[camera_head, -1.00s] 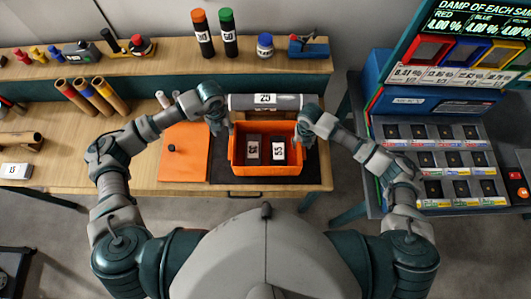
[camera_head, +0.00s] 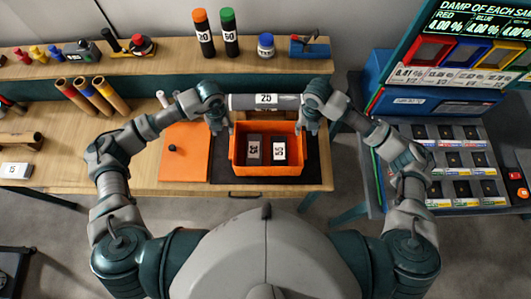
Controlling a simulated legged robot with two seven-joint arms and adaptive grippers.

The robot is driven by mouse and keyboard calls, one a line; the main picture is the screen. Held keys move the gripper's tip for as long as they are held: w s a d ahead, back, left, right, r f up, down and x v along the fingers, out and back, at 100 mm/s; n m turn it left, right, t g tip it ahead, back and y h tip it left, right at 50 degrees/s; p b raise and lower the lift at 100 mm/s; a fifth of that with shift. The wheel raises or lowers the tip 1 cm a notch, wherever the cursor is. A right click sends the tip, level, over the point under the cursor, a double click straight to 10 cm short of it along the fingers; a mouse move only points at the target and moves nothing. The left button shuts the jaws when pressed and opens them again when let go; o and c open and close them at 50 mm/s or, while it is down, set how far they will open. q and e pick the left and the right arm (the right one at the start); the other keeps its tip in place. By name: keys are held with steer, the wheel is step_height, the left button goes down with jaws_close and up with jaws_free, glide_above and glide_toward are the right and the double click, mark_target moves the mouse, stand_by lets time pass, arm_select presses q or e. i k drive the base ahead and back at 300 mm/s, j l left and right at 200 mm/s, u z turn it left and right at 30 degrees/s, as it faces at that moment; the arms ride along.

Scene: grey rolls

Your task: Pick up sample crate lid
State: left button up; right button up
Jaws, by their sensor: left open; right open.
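The orange sample crate lid (camera_head: 186,168), a flat panel with a small black knob, lies on the wooden table left of the crate. The orange sample crate (camera_head: 268,170) stands open on a dark mat, with two dark labelled blocks (camera_head: 279,150) inside. My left gripper (camera_head: 217,128) is open and empty, above the gap between the lid and the crate's upper left corner. My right gripper (camera_head: 312,127) is open and empty by the crate's upper right corner. Neither gripper touches the lid.
A grey labelled roll (camera_head: 265,102) lies just behind the crate. A raised shelf with bottles (camera_head: 229,33) runs along the back. A sample machine (camera_head: 445,150) stands right of the table. The table left of the lid is mostly clear.

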mark_target(185, 157)
steer(key=k, duration=1)
